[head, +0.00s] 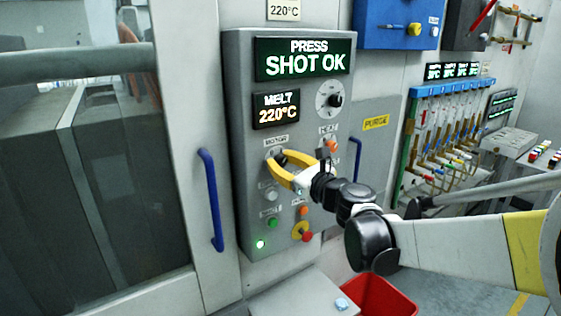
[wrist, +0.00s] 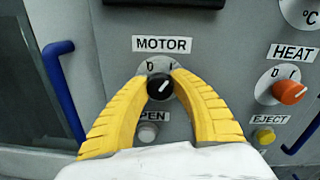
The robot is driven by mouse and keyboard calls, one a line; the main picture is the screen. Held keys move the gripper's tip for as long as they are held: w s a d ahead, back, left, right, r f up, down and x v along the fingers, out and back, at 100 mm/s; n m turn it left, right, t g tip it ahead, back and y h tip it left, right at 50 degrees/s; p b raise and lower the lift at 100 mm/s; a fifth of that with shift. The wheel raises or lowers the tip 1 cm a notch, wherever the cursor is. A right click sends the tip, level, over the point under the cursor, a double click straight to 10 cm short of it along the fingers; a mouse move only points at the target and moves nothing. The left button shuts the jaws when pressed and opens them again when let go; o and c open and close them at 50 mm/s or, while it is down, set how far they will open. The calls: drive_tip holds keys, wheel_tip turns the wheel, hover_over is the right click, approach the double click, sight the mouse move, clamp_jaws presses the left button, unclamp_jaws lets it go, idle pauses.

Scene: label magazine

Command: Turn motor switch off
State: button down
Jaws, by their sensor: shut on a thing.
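The motor switch (wrist: 160,88) is a round black knob with a white pointer, under the MOTOR label (wrist: 162,44) in the wrist view. Its pointer leans up and to the right, toward the I mark and away from the 0 at upper left. In the head view the knob (head: 282,160) sits on the grey control panel (head: 240,120), partly hidden by my gripper. My gripper (wrist: 161,78) has yellow ribbed fingers, shut on the knob, one on each side. It also shows in the head view (head: 279,163).
The orange HEAT knob (wrist: 289,92) is to the right, with the yellow EJECT button (wrist: 264,136) below it. A pale OPEN button (wrist: 148,132) lies just under the motor switch. A blue door handle (head: 210,200) stands left of the panel. A red bin (head: 380,298) is below.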

drive_tip(key=n+p, duration=0.1)
drive_tip(key=n, duration=0.5)
drive_tip(key=shift+n, duration=0.4)
drive_tip(key=n+p, duration=0.1)
drive_tip(key=n, duration=0.5)
drive_tip(key=shift+h, duration=0.3)
drive_tip(key=shift+n, duration=0.4)
drive_tip(key=c, duration=1.1)
unclamp_jaws()
drive_tip(key=shift+o, duration=0.2)
drive_tip(key=shift+s, duration=0.1)
